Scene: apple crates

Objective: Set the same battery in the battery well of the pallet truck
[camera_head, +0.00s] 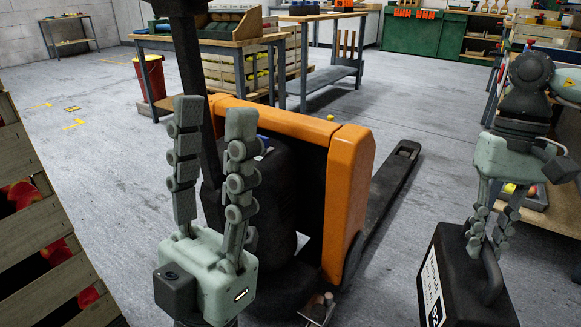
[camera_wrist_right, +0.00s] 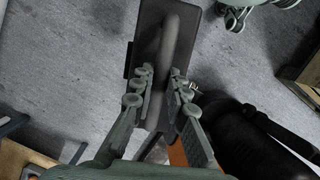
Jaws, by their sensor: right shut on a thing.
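The battery (camera_head: 465,290) is a black box with a top handle and a white label on its side. My right gripper (camera_head: 486,250) is shut on the handle, and the battery hangs upright at the lower right. In the right wrist view the handle (camera_wrist_right: 172,50) runs between the fingers, above the dark battery top (camera_wrist_right: 146,45). The orange and black pallet truck (camera_head: 350,170) stands in the middle, left of the battery and apart from it. Its battery well cannot be made out clearly. My left gripper (camera_head: 213,115) is open and empty, fingers upward, in front of the truck.
A slatted crate of red apples (camera_head: 40,245) stands at the left edge. A workbench (camera_head: 215,42) with crates and a red bin (camera_head: 150,78) is behind the truck. A low tray (camera_head: 535,197) lies beyond my right gripper. Grey floor is clear between truck and battery.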

